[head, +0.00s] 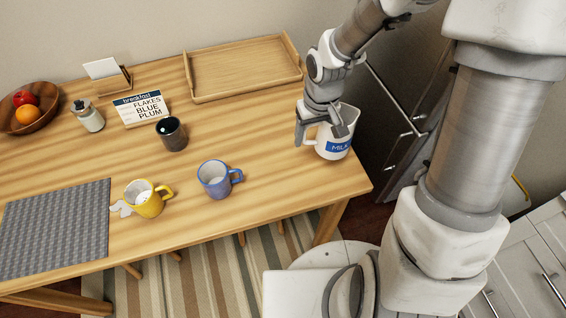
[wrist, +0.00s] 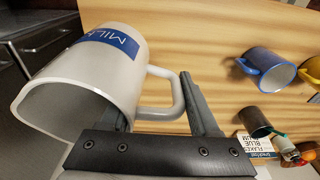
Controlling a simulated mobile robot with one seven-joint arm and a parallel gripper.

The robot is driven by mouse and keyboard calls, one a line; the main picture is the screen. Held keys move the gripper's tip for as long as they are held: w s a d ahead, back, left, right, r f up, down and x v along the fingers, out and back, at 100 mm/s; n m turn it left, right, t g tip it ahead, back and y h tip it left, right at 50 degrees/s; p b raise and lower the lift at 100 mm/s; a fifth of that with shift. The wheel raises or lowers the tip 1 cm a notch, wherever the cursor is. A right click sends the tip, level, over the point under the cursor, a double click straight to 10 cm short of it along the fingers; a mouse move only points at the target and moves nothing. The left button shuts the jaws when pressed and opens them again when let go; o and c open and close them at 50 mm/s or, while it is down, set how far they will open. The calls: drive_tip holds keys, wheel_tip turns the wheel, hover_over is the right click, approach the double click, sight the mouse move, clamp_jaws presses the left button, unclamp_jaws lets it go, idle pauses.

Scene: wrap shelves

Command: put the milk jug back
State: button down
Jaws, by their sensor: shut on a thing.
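The white milk jug (head: 334,142) with a blue MILK label is at the right end of the wooden table (head: 260,150). My gripper (head: 323,124) is shut on the jug, its fingers at the handle side. In the wrist view the jug (wrist: 95,75) fills the left, with its handle between the fingers of my gripper (wrist: 165,105). The jug looks upright in the head view. I cannot tell whether its base touches the table.
An empty wooden tray (head: 245,95) lies at the back. A blue mug (head: 215,182), a yellow mug (head: 146,203), a dark cup (head: 171,135) and a breakfast card (head: 141,110) stand on the table. A grey mat (head: 56,230) and fruit bowl (head: 42,117) are left. Table between mugs and jug is clear.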

drive_tip(key=shift+n, duration=0.3)
drive_tip(key=shift+w+a+f+b, duration=0.45)
drive_tip(key=shift+a+f+b, duration=0.1)
drive_tip(key=shift+a+f, duration=1.4)
drive_tip(key=shift+w+a+f+b, duration=0.5)
drive_tip(key=shift+a+f, duration=1.25)
drive_tip(key=shift+a, duration=0.35)
drive_tip(key=shift+w+a+f+b, duration=0.4)
drive_tip(key=shift+a+f+b, duration=0.15)
drive_tip(key=shift+a+f, duration=1.4)
drive_tip(key=shift+a+r, duration=0.1)
drive_tip(key=shift+c, duration=0.6)
unclamp_jaws()
